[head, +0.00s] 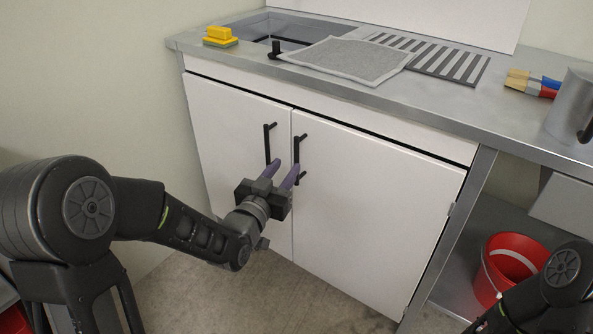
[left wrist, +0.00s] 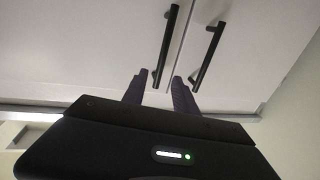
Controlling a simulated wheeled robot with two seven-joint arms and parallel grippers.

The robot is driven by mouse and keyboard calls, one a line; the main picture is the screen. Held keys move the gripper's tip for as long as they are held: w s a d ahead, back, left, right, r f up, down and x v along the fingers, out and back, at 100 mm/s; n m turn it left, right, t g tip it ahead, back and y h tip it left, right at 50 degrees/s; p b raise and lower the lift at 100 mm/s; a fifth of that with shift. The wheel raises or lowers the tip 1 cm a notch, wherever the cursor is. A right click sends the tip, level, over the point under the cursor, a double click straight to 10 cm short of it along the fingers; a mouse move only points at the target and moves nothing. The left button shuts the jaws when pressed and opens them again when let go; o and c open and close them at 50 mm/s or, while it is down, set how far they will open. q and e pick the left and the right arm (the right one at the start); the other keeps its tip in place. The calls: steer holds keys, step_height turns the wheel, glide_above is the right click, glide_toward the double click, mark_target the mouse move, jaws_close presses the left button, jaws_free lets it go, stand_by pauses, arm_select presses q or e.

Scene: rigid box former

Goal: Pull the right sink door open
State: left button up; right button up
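The right sink door (head: 375,200) is a white panel, shut flush with the cabinet front. Its black bar handle (head: 298,157) stands upright near its left edge. My left gripper (head: 285,167) is open in front of the handles, with its purple fingers near the lower end of the right door's handle. In the left wrist view, one handle (left wrist: 166,42) runs down to the gap between the fingertips of the left gripper (left wrist: 160,75). I cannot tell whether the fingers are around it or short of it. My right gripper is out of view.
The left door (head: 235,140) is shut, with its own black handle (head: 267,144) close by. A yellow sponge (head: 220,34), grey cloth (head: 352,60), brushes (head: 533,83) and metal pot (head: 574,105) are on the counter. A red bucket (head: 508,262) stands on the lower right shelf.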

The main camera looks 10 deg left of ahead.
mark_target(295, 153)
arm_select(q)
steer(key=shift+r, duration=0.2)
steer(key=w, duration=0.5)
steer(key=w+d+b, duration=0.1)
steer(key=w, duration=0.1)
steer(key=shift+w+f, duration=0.1)
steer(key=shift+w, duration=0.3)
jaws_close()
stand_by(1.3)
